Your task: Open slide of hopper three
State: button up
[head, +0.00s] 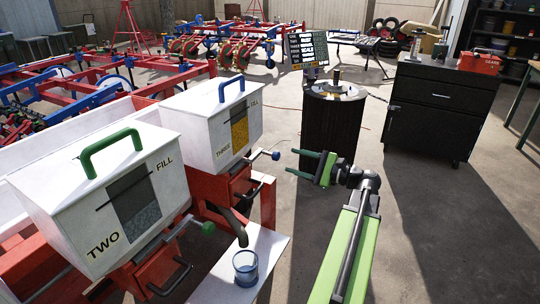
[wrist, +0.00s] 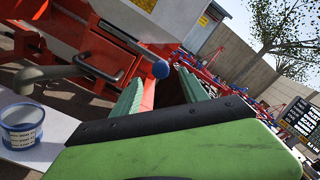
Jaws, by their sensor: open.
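Hopper three (head: 212,122) is a white box with a blue lid handle, marked THREE and FILL. Its slide rod ends in a blue knob (head: 275,155) sticking out at the hopper's lower right. The blue knob also shows in the wrist view (wrist: 160,69), just beyond and between my finger tips. My gripper (head: 297,162) is open and empty, its two green fingers pointing left toward the knob, with a small gap visible in the head view. How far the slide is drawn out is unclear.
Hopper two (head: 95,195), with a green handle and green knob (head: 208,228), stands at the left. A bent spout (head: 236,226) hangs above a blue cup (head: 246,268) on a white board. A black barrel (head: 333,120) stands behind my gripper.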

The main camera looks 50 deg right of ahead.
aim_at(270, 154)
jog(key=x, duration=1)
jog(key=shift+c, duration=0.2)
grip_shut()
dwell(0.9)
